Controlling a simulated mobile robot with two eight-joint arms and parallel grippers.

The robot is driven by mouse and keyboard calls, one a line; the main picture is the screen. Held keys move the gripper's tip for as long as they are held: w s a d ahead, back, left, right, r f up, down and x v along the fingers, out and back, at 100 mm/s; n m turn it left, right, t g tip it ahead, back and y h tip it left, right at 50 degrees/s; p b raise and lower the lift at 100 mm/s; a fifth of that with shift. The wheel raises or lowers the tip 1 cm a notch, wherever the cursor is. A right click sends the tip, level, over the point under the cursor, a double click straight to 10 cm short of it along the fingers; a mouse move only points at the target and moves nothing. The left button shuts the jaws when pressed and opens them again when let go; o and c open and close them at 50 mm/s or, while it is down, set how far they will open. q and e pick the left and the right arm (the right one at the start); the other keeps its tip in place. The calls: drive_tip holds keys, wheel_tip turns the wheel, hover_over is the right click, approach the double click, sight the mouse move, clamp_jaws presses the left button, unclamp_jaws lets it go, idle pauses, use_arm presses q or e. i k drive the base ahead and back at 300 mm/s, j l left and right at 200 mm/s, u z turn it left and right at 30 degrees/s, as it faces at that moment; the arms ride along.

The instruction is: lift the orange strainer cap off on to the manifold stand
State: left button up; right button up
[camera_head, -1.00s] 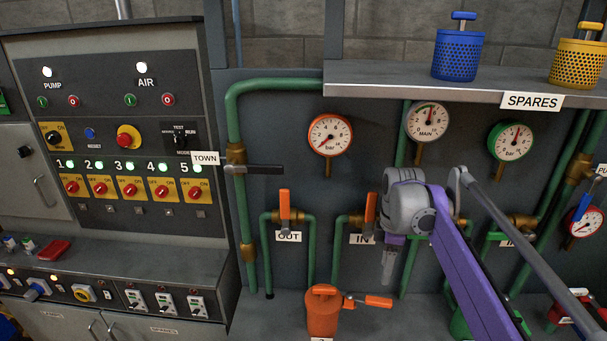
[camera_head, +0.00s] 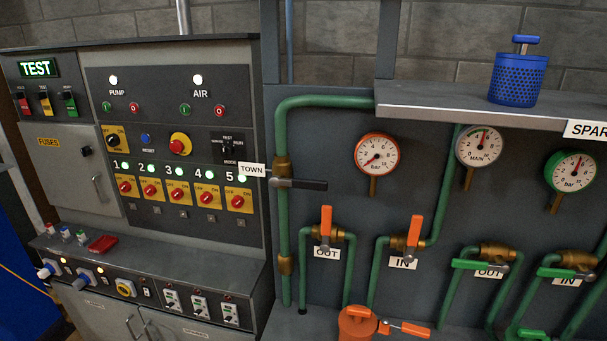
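The orange strainer (camera_head: 355,325) stands at the bottom edge of the head view, below the OUT and IN pipes. Its cap (camera_head: 358,312) is on top, and the lower part of the body is cut off by the frame. An orange-handled lever (camera_head: 408,328) sticks out to its right. The grey manifold stand (camera_head: 345,284) carries the green pipes behind the strainer. Its bare ledge (camera_head: 292,326) shows left of the strainer. Neither of my grippers is in view.
Upright orange handles mark the OUT valve (camera_head: 326,228) and IN valve (camera_head: 413,232) above the strainer. Green-handled valves (camera_head: 474,264) are to the right. A shelf (camera_head: 440,98) with a blue basket (camera_head: 517,78) overhangs above. A control console (camera_head: 180,262) stands at left.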

sight(357, 321)
drive_tip(key=u, duration=1.4)
drive_tip(key=k+l+u, duration=0.2)
drive_tip(key=k+l, duration=0.45)
drive_tip(key=k, duration=0.1)
